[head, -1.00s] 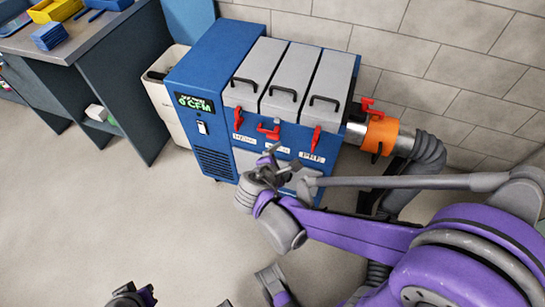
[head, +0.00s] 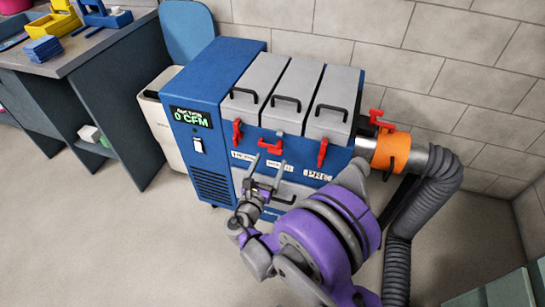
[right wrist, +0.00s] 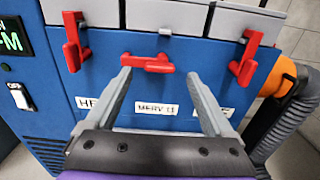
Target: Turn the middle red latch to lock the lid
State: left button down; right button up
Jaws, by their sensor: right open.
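The middle red latch (head: 270,147) is on the front of the blue cabinet (head: 228,78), below the middle grey lid (head: 290,91). Its handle lies sideways, and it shows the same in the right wrist view (right wrist: 147,64). The left red latch (head: 237,132) and right red latch (head: 322,152) have handles pointing down. My right gripper (head: 267,165) is open and empty in front of the cabinet, just below the middle latch. In the right wrist view its fingers (right wrist: 158,76) point at the latch, with the tips near its lower edge. My left gripper is out of view.
An orange collar (head: 392,151) with a red lever and a grey hose (head: 425,200) stick out at the cabinet's right. A white bin (head: 160,118) and a workbench (head: 84,56) stand at the left. The floor in front is open.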

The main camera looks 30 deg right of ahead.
aim_at(274, 152)
jog(key=shift+x, duration=1.9)
jog(key=c, duration=1.4)
